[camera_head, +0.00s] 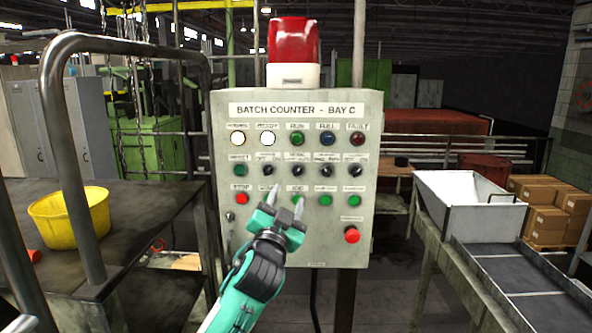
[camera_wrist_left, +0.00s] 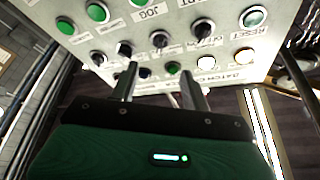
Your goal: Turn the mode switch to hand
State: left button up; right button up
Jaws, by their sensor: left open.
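A grey control panel (camera_head: 235,255) labelled "BATCH COUNTER - BAY C" faces me. A row of black rotary switches crosses its middle, including one switch (camera_head: 268,170) nearest the green reset button and another (camera_head: 297,170) beside it. Their small labels are too blurred to tell which is the mode switch. My left gripper (camera_head: 289,193) is open and empty, in front of the panel just below these switches. In the left wrist view, the open fingers (camera_wrist_left: 158,68) point at the panel, and a black switch (camera_wrist_left: 160,38) shows beyond the gap between them. No contact is visible.
Green buttons (camera_head: 326,200) and a red stop button (camera_head: 241,198) sit below the switches; a red mushroom button (camera_head: 352,235) is lower right. A cart with a yellow bin (camera_head: 68,217) stands left. A conveyor with a white hopper (camera_head: 470,205) stands right.

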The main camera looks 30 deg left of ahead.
aim_at(297, 172)
pick_arm(q)
jog(key=p+x, duration=0.3)
jog(key=x, duration=0.5)
jog(key=shift+r+p, duration=0.2)
jog(key=shift+p, duration=0.15)
jog(key=shift+w+a, duration=0.25)
jog(key=shift+w, duration=0.45)
jog(key=shift+c, duration=0.2)
